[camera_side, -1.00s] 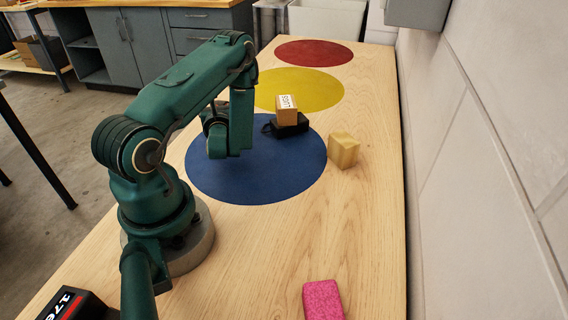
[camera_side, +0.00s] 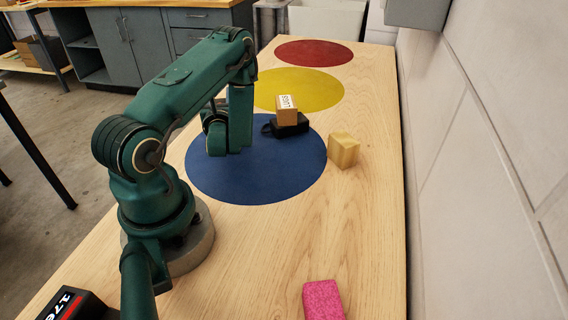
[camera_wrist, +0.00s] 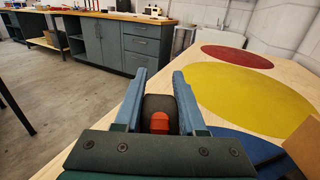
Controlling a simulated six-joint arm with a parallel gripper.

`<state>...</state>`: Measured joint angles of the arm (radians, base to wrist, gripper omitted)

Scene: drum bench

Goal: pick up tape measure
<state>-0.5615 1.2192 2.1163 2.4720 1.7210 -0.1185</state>
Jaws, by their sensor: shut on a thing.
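In the wrist view my gripper (camera_wrist: 159,82) has its two blue fingers closed on the sides of a dark, rounded tape measure (camera_wrist: 159,102) with an orange-red button on the near side. The far part of the tape measure shows between the fingers. In the side view my gripper end (camera_side: 218,140) hangs over the left part of the blue disc, and the tape measure is hidden behind my arm there.
A small brown box (camera_side: 287,112) rests on a black item (camera_side: 288,127) at the blue disc's far edge. A wooden block (camera_side: 343,151) stands right of the blue disc (camera_side: 265,180). A pink block (camera_side: 322,299) lies nearer. Yellow (camera_side: 318,90) and red (camera_side: 313,53) discs lie beyond.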

